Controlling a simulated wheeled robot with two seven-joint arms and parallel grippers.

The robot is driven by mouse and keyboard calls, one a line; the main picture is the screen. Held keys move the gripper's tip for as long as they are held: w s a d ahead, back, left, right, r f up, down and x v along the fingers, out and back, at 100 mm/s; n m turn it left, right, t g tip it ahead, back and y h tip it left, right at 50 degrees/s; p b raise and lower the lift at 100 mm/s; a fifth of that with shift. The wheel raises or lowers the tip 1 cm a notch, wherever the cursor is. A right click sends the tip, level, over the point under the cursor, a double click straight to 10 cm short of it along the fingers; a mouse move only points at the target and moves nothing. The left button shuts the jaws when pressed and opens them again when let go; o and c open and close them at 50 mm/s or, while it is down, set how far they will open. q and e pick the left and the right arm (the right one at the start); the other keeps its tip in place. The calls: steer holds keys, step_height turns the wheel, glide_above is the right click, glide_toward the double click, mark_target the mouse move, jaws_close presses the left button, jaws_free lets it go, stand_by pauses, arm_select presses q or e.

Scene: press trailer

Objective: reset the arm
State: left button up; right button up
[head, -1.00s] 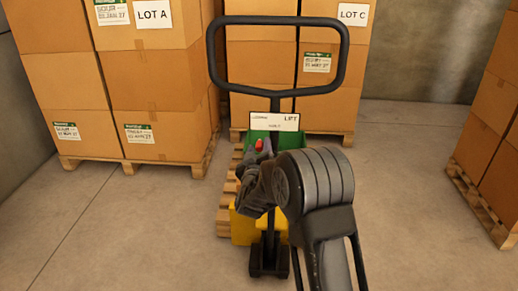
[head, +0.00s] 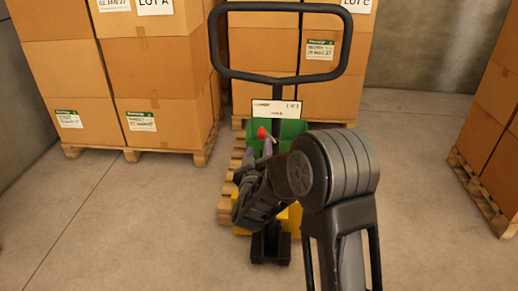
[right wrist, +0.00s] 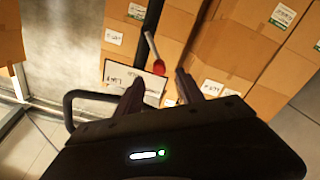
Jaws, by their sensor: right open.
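My right arm reaches in from the lower right in the head view, and my right gripper (head: 268,150) is just below a red-knobbed lever (head: 262,133). The lever is on a pallet truck with a black loop handle (head: 348,60), a green panel (head: 291,130) and a white label (head: 276,109). In the right wrist view my right gripper (right wrist: 162,90) is open. The red knob (right wrist: 158,69) shows beyond its fingers, and nothing is seen held. The truck's handle (right wrist: 69,108) shows at the left there. My left gripper is not in view.
Stacked cartons (head: 160,70) on a pallet (head: 190,155) stand at the left. More cartons (head: 262,50) stand behind the truck, and others (head: 497,85) on a pallet at the right. Bare concrete floor (head: 130,220) lies to both sides of the truck.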

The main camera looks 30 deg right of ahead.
stand_by(0.3)
steer(key=s+a+f+g+y+p, duration=0.25)
steer(key=s+a+f+y, duration=0.2)
steer(key=a+f, duration=0.6)
steer(key=s+a+f+g+y+p, duration=0.1)
steer(key=s+a+f+g+y, duration=0.2)
steer(key=a+f+y, duration=0.55)
steer(key=s+a+f+g+p, duration=0.2)
steer(key=s+a+f, duration=0.1)
steer(key=s, duration=0.5)
steer(key=s+a+f+g+y+p, duration=0.1)
steer(key=s+a+f+g+p, duration=0.1)
steer(key=s+a, duration=0.4)
steer(key=s+a+f+g+y+p, duration=0.1)
steer(key=s+a+f+g+p, duration=0.2)
steer(key=s, duration=0.8)
steer(key=shift+s+a+f+m+g+p, duration=0.35)
steer(key=shift+a+g, duration=0.2)
steer(key=shift+a, duration=0.7)
steer(key=shift+d, duration=0.1)
